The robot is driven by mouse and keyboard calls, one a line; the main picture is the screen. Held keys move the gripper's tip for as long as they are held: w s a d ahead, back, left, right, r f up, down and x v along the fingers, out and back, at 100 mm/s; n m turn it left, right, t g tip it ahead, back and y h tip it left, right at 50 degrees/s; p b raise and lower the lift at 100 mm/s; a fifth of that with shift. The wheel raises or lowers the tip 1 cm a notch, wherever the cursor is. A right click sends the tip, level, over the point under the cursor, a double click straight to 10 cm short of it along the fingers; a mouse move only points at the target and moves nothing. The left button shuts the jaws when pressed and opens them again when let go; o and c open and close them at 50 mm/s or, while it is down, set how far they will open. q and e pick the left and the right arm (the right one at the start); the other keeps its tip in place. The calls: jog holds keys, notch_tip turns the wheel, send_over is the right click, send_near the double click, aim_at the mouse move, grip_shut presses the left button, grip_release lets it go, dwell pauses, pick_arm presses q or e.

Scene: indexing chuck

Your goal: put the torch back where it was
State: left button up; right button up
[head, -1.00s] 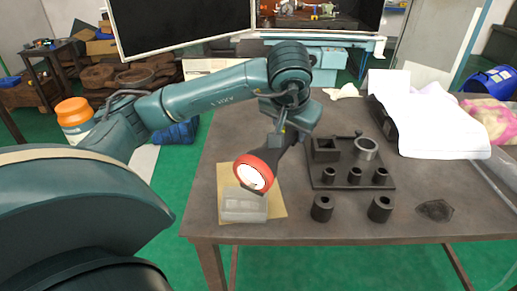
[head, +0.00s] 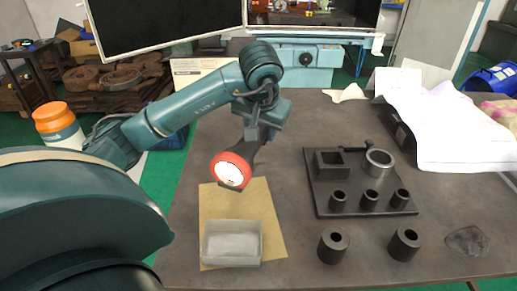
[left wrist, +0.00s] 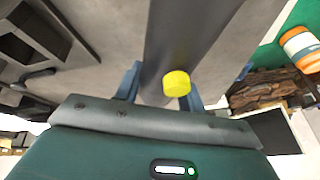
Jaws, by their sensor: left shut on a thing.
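The torch (head: 231,171) has a red head with a pale lens and a dark body. In the head view it hangs tilted above the back part of a tan mat, lens toward me. My left gripper (head: 259,143) is shut on its dark body. In the left wrist view the torch's dark grey barrel (left wrist: 185,40), with a yellow button, lies between the blue fingers of the left gripper (left wrist: 160,88). The torch's far end is hidden by the gripper. My right gripper is not in view.
The tan mat (head: 268,220) bears a clear tray (head: 231,262) at its front. To the right is a dark fixture plate (head: 325,205) with several sockets. Two dark cylinders (head: 333,246) stand before it. Paper sheets (head: 440,115) lie at the back right. A monitor (head: 165,22) stands behind.

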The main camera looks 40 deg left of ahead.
aim_at(260, 145)
pick_arm(q)
jog(key=shift+f, duration=2.35)
jog(key=shift+f, duration=0.15)
jog(key=o, duration=0.9)
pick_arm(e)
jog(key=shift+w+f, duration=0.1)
pick_arm(q)
jog(key=p+v, duration=0.2)
jog(key=v, duration=0.9)
jog(key=shift+r+p, duration=0.3)
jog(key=shift+r, duration=0.05)
jog(key=shift+s+d+r, duration=0.15)
jog(key=shift+r, duration=0.1)
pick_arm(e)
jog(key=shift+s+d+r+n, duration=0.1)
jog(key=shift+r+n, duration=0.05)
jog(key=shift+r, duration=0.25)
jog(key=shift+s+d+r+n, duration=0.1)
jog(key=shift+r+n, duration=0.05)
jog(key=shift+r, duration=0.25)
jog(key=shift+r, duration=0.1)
